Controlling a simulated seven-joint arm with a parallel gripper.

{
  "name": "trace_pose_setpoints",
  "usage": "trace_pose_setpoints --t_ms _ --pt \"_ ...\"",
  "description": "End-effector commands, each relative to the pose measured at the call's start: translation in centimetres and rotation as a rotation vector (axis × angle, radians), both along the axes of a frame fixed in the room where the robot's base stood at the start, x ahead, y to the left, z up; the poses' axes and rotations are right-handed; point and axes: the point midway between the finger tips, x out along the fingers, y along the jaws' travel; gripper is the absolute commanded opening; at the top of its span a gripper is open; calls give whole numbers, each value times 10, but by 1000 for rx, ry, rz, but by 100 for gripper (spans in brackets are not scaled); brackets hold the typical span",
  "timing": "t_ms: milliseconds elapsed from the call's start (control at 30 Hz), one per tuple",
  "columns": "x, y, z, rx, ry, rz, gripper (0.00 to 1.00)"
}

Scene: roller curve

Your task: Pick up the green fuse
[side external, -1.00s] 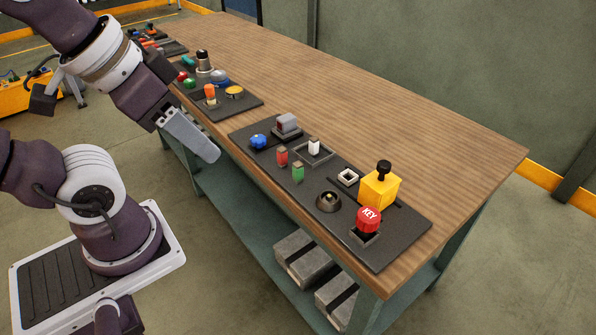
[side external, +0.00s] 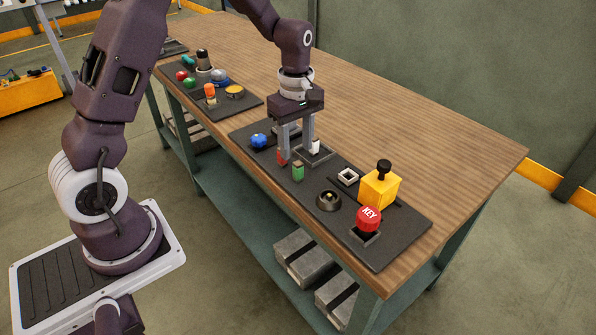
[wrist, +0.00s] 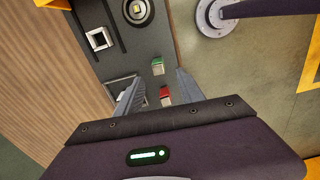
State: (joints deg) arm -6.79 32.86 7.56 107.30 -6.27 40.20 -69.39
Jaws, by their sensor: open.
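The green fuse (side external: 298,172) stands upright on the black panel on the bench. It also shows in the wrist view (wrist: 157,67), just beyond my fingertips and between their lines. My gripper (side external: 296,148) is open, empty and pointing down, a little behind the green fuse in the side view. The red fuse (side external: 282,158) stands by my left finger's tip. In the wrist view the red fuse (wrist: 166,97) shows between my fingers (wrist: 157,82), nearer than the green one.
The wooden top (side external: 440,150) behind is clear.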

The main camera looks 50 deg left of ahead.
Motion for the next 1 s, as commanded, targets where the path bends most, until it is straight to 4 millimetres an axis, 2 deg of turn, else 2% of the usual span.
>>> trace_pose_setpoints --t_ms 333,433,600,667,833,1000 --pt "1 -4 -58 -2 4 -3 45" --pt "2 -4 -64 -1 2 -4 45" --pt "2 -4 -64 -1 0 -4 45" --pt "2 -4 -64 -1 0 -4 36" --pt "2 -4 -63 -1 0 -5 2" --pt "2 -4 -63 -1 0 -5 0"
